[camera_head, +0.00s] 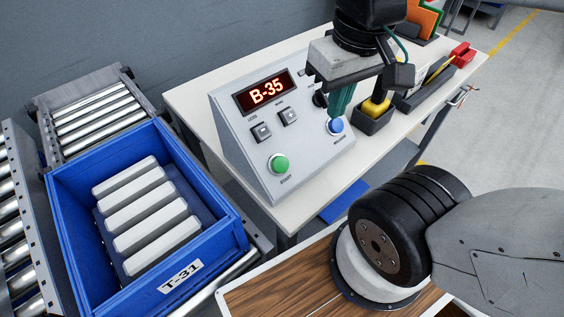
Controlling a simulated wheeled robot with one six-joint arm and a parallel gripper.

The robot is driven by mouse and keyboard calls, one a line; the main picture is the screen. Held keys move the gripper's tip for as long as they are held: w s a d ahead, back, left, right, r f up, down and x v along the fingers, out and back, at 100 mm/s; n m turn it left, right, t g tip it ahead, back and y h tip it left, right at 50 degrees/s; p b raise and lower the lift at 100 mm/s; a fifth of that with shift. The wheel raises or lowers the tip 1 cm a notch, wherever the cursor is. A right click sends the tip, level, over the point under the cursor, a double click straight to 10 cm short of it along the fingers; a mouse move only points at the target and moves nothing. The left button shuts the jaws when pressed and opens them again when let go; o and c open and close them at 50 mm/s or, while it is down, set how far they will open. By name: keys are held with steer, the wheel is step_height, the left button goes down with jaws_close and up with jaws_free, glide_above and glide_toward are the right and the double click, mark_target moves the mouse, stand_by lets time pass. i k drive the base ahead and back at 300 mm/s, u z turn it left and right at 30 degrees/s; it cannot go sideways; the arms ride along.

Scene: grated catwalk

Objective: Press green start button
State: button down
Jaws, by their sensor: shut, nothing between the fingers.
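The green start button (279,163) sits at the lower left of the sloped grey control box (243,155), with a small label under it. It is fully visible and nothing touches it. My gripper (338,112) is above the right side of the box, with its teal fingers pointing down and shut, empty. The fingertips are close to the blue button (336,126), up and right of the green one. I cannot tell whether they touch the blue button.
A blue crate (216,216) labelled T-31 holds several pale bars at left, beside rollers (97,112). Dark trays with tools (420,92) stand at the right of the white table (190,96).

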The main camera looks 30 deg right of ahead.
mark_target(280, 164)
steer(key=z, duration=0.6)
steer(key=k, duration=1.35)
steer(key=z, duration=0.65)
